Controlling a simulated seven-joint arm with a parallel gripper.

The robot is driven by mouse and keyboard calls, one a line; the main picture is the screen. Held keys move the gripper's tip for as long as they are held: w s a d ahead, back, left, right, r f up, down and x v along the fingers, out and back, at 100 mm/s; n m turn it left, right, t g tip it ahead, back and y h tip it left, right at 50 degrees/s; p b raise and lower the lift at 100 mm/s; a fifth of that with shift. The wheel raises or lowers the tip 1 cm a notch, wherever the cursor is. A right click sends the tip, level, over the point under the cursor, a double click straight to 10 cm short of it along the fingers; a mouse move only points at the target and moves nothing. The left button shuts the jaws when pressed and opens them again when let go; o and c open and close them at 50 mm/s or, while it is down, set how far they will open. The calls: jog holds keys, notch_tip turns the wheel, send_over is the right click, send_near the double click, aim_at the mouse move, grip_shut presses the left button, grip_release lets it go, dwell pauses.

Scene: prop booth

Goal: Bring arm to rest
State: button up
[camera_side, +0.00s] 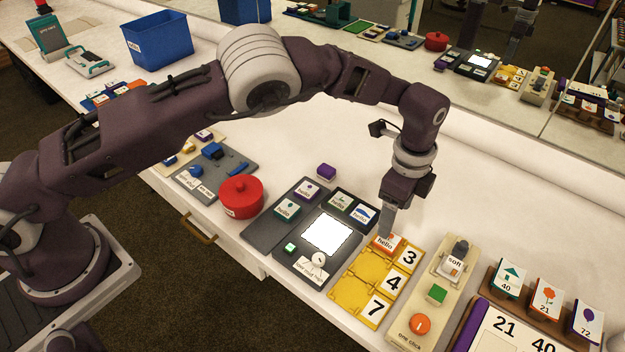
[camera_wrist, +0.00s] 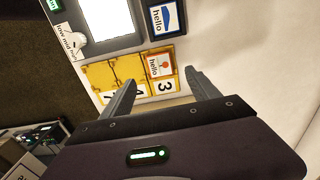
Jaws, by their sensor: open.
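My gripper (camera_side: 388,222) is open, pointing down over the far end of the yellow tray (camera_side: 347,284). An orange-edged "hello" block (camera_side: 386,243) sits in that tray's slot beside the number 3, just below my fingertips in the side view. In the wrist view my gripper (camera_wrist: 162,82) has its fingers spread apart with nothing between them. The "hello" block (camera_wrist: 158,66) lies just beyond the fingertips, in the tray beside the 3. I cannot tell the exact gap between fingers and block. The tray slots beside 4 and 7 are empty.
A dark panel with a lit white screen (camera_side: 327,233) and several blocks stands left of the tray. A beige panel (camera_side: 432,300) with a green square and orange knob is on the right. A red pot (camera_side: 241,197) and blue bin (camera_side: 160,40) stand farther left.

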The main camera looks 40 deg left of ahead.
jog(key=s+a+r+n+t+h, duration=0.1)
jog(key=s+a+r+n, duration=0.15)
jog(key=a+r, duration=0.4)
jog(key=s+a+r+n, duration=0.1)
jog(key=a+r+n, duration=0.2)
jog(key=r, duration=0.6)
jog(key=s+a+r+n+t+h, duration=0.1)
jog(key=s+a+r+n, duration=0.2)
jog(key=r, duration=0.5)
jog(key=s+a+r+n+t, duration=0.1)
jog(key=s+a+r+n, duration=0.4)
jog(key=s+a, duration=0.4)
jog(key=s+a+f+n+t+y, duration=0.1)
jog(key=s+a+n, duration=0.1)
jog(key=s, duration=0.6)
jog(key=s+a+f+n+t+y, duration=0.1)
jog(key=s+a+n, duration=0.1)
jog(key=s, duration=0.6)
jog(key=shift+f+t, duration=0.25)
jog(key=shift+t, duration=0.05)
jog(key=shift+w, duration=0.1)
jog(key=shift+c, duration=0.2)
